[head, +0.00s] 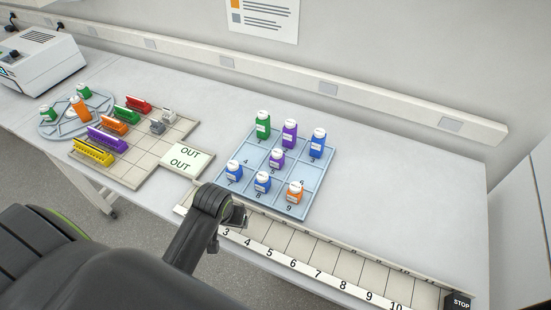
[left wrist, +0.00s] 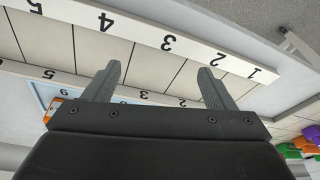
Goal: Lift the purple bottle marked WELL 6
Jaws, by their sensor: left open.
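Two purple bottles stand upright in the blue tray (head: 309,205): one in the back row's middle (head: 290,133), one in the centre well (head: 277,160). Their labels are too small to read, so I cannot tell which says WELL 6. The tray's number 6 shows at an empty well right of the centre bottle. My left gripper (head: 239,217) is near the tray's front left corner, over the numbered strip, apart from both bottles. In the left wrist view its two fingers (left wrist: 159,72) are spread with nothing between them. My right gripper is not in view.
Green (head: 263,125), blue (head: 318,143) and orange (head: 295,193) bottles share the tray; two more blue ones stand in front. A numbered conveyor-like strip (head: 300,243) runs along the front edge. An OUT card (head: 187,159) and coloured racks lie left. Table right of the tray is clear.

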